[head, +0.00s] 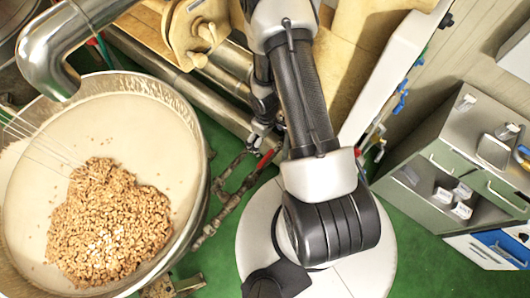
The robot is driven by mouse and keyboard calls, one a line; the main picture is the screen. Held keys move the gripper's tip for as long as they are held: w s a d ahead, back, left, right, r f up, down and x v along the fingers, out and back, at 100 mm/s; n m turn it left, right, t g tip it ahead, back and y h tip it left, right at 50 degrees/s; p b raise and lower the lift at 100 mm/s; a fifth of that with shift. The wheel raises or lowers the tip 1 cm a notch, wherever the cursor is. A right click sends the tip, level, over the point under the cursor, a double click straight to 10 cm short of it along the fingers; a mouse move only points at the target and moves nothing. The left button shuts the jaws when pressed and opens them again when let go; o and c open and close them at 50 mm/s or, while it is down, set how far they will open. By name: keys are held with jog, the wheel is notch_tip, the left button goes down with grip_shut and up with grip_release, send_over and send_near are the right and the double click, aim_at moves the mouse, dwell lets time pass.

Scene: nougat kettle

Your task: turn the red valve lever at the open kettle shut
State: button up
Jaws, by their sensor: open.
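The open kettle (204,190) stands at the left with pale cream and a heap of chopped nuts inside. A red valve lever (264,160) shows on dark pipework just right of the kettle, partly hidden by my arm. My gripper (265,134) hangs just above the lever in the picture, with its jaws open and nothing seen between them. My upper arm hides part of it. I cannot tell whether a finger touches the lever.
A wire whisk (38,138) rests in the kettle. A steel pipe (45,62) bends over its rim. Rusty pipework (222,205) runs between kettle and my base. A grey cabinet (440,165) stands right. Green floor (415,235) is open before it.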

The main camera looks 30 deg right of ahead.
aim_at(265, 158)
notch_tip(265, 158, down, 17)
jog(key=b, duration=1.7)
jog(key=shift+f, duration=0.2)
jog(key=shift+c, duration=0.6)
jog(key=c, duration=1.3)
